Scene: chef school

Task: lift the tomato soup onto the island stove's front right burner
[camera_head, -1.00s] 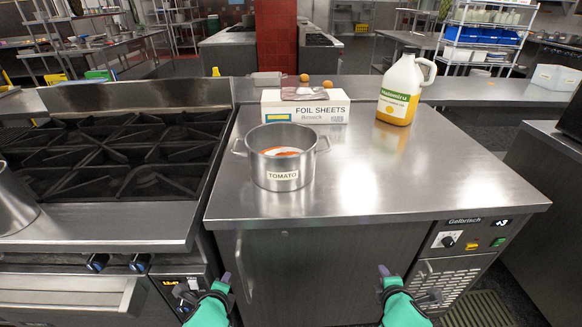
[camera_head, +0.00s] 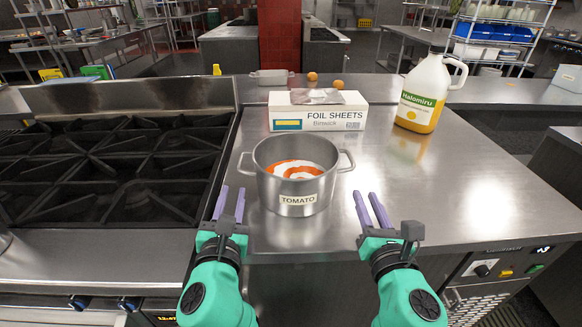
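The tomato soup pot (camera_head: 297,184) is a steel pot with two side handles and a "TOMATO" label, holding orange soup with a white swirl. It stands upright on the steel counter left of centre. The island stove (camera_head: 110,180) with black grates is to its left; its front right burner (camera_head: 140,203) looks empty. My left gripper (camera_head: 228,203) is open and empty, just left of and nearer than the pot's left handle. My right gripper (camera_head: 372,210) is open and empty, right of and nearer than the right handle. Neither visibly touches the pot.
A foil sheets box (camera_head: 318,113) stands behind the pot. A jug of yellow liquid (camera_head: 424,92) stands at the back right. The steel counter (camera_head: 470,185) is clear to the right of the pot. A raised steel ledge (camera_head: 135,95) runs behind the stove.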

